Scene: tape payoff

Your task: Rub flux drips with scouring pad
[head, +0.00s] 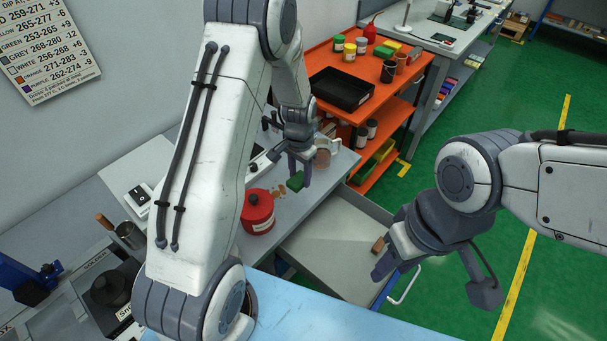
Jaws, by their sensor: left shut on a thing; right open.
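My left gripper (299,176) reaches down over the grey bench and is shut on a green scouring pad (295,183). The pad is at or just above the bench top; I cannot tell whether it touches. Brownish flux drips (281,190) show on the bench just left of the pad. Part of them may be hidden behind the pad and fingers. My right gripper (432,283) is open and empty, to the right of the open drawer, with its fingers spread wide.
A red canister (257,213) stands left of the drips. A pinkish-brown jar (322,158) is behind the gripper. An orange cart (400,88) with a black tray (341,90) stands behind.

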